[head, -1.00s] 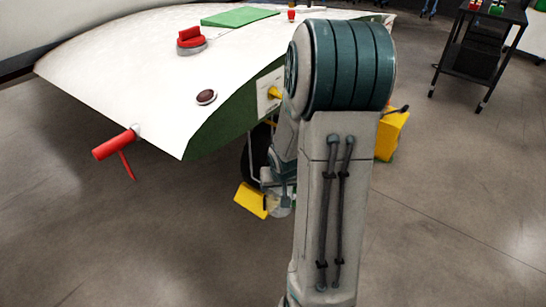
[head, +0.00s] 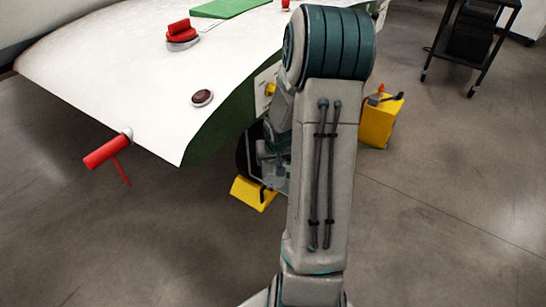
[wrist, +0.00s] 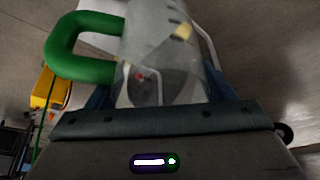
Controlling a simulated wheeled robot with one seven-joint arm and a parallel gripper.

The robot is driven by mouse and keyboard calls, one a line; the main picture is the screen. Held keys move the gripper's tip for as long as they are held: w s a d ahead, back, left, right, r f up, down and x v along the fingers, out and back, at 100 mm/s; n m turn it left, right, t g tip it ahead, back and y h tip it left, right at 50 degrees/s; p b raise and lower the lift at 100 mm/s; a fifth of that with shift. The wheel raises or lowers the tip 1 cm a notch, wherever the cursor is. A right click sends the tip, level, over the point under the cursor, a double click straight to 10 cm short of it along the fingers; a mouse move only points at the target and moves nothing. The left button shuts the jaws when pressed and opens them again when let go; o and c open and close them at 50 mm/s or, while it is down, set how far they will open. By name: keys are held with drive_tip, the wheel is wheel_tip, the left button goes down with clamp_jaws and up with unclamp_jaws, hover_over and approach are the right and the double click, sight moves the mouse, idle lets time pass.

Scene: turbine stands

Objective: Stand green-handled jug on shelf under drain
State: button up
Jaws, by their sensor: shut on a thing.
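The green-handled jug shows close up in the wrist view. Its body (wrist: 160,62) is clear and see-through, and its thick green handle (wrist: 72,48) sticks out to the left. My gripper (wrist: 158,90) is shut on the jug's body, with a blue finger on each side. In the head view my arm hides most of the gripper and the jug. A yellow fitting (head: 270,89) sits on a pale plate at the wing's green edge, partly behind my arm; I cannot tell whether it is the drain. I cannot make out the shelf.
A white wing (head: 110,75) fills the upper left, with a red-handled pin (head: 104,152) jutting from its edge. A yellow chock-like block (head: 252,194) lies below it. A yellow container (head: 379,122) stands right of my arm. A black cart (head: 467,45) stands behind.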

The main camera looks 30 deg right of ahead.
drive_tip(key=shift+f, duration=0.2)
drive_tip(key=o, duration=1.1)
drive_tip(key=p+v, duration=0.6)
drive_tip(key=v, duration=0.8)
drive_tip(key=s+a+r+n, duration=0.1)
drive_tip(key=s+a+r, duration=0.2)
drive_tip(key=a, duration=0.3)
drive_tip(key=s+a+r+n+g+y, duration=0.1)
drive_tip(key=s+a+r+n, duration=0.1)
drive_tip(key=s+a+r, duration=0.2)
drive_tip(key=s+a+r+n+g, duration=0.1)
drive_tip(key=s+a+r, duration=0.2)
drive_tip(key=s+a, duration=0.4)
drive_tip(key=shift+a+r+n+y, duration=0.15)
drive_tip(key=shift+a+r+y, duration=0.05)
drive_tip(key=shift+a, duration=0.5)
drive_tip(key=shift+a+r+n+y, duration=0.15)
drive_tip(key=shift+a+r+y, duration=0.05)
drive_tip(key=shift+a, duration=0.5)
drive_tip(key=shift+r, duration=0.1)
